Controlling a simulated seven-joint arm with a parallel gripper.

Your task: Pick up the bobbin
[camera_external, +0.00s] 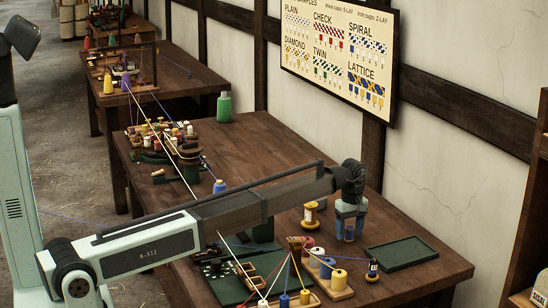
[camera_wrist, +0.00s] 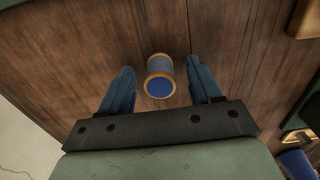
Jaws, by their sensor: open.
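My gripper (camera_external: 350,232) points down over the right part of the near table. In the wrist view my gripper (camera_wrist: 160,68) is open, with one blue finger on each side of a bobbin (camera_wrist: 160,76). This bobbin has pale wooden rims, blue-grey winding and a blue end face. It sits between the fingers with a gap on both sides, untouched. In the external view the fingers largely hide it, so its height relative to the fingertips is hard to tell.
Several coloured spools stand on a wooden rack (camera_external: 341,293) in front. Taut cords cross the table's left side.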

